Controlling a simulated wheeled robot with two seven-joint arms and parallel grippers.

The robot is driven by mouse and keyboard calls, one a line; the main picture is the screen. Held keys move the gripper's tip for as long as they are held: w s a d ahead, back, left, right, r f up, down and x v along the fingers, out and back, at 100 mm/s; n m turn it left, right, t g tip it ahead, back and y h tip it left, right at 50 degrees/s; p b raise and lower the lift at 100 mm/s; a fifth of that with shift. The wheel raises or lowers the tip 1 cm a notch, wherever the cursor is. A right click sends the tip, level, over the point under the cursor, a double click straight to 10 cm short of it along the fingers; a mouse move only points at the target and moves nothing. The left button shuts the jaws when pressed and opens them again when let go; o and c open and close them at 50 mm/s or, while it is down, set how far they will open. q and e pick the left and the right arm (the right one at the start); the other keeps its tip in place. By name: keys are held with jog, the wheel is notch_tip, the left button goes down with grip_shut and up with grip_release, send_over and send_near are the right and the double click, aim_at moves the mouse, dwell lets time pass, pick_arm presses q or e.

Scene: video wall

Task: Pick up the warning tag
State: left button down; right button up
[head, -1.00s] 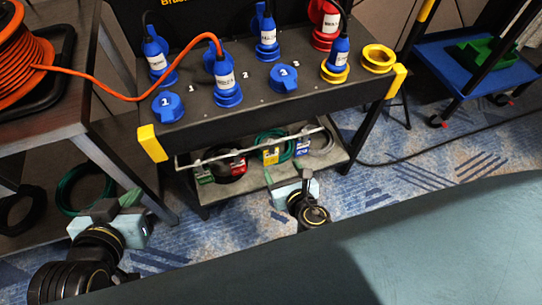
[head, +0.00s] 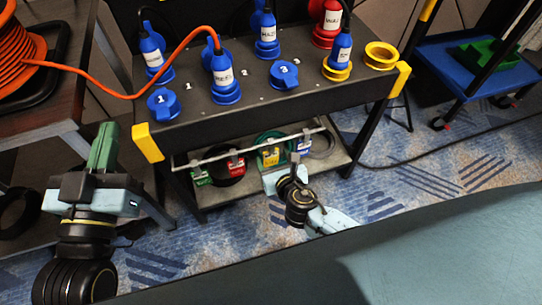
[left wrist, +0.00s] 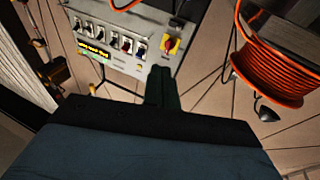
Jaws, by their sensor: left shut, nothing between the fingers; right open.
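Several coloured tags hang from the rail of the lower shelf in the head view: green (head: 201,177), red (head: 236,167), yellow (head: 270,157) and blue (head: 304,146). Their print is too small to read, so I cannot tell which is the warning tag. My left gripper (head: 104,145) is shut and empty at the left of the tags, apart from them, pointing away from me. Its closed fingers (left wrist: 162,88) also show in the left wrist view. My right gripper (head: 294,164) is open just in front of the rail, near the yellow and blue tags.
A bench (head: 260,98) with blue and yellow connectors stands above the shelf. An orange cable reel (head: 20,58) sits on a table at left. The left wrist view shows a switch panel (left wrist: 130,48) with a red-and-yellow knob. A blue trolley (head: 455,75) stands at right.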

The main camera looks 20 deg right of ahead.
aim_at(271, 159)
jog(key=shift+w+a+f+b, duration=0.15)
jog(key=shift+w+f+b, duration=0.25)
jog(key=shift+w, duration=0.15)
jog(key=shift+w+a+f+b, duration=0.1)
jog(key=shift+w+f+b, duration=0.2)
jog(key=shift+w+b, duration=0.15)
pick_arm(q)
jog(key=shift+s+r+t+h, duration=0.2)
jog(key=shift+s+r+t, duration=0.2)
jog(key=shift+r+t, duration=0.45)
jog(key=shift+s+r+t+h, duration=0.2)
jog(key=shift+s+r+t, duration=0.2)
jog(key=shift+r+t, duration=0.45)
jog(key=shift+s+r+t+h, duration=0.2)
jog(key=shift+s+r+t, duration=0.2)
jog(key=shift+r+t, duration=0.45)
pick_arm(e)
jog(key=shift+w+f, duration=0.2)
jog(key=shift+w, duration=0.45)
pick_arm(q)
jog(key=shift+r, duration=0.15)
pick_arm(e)
jog(key=c, duration=1.1)
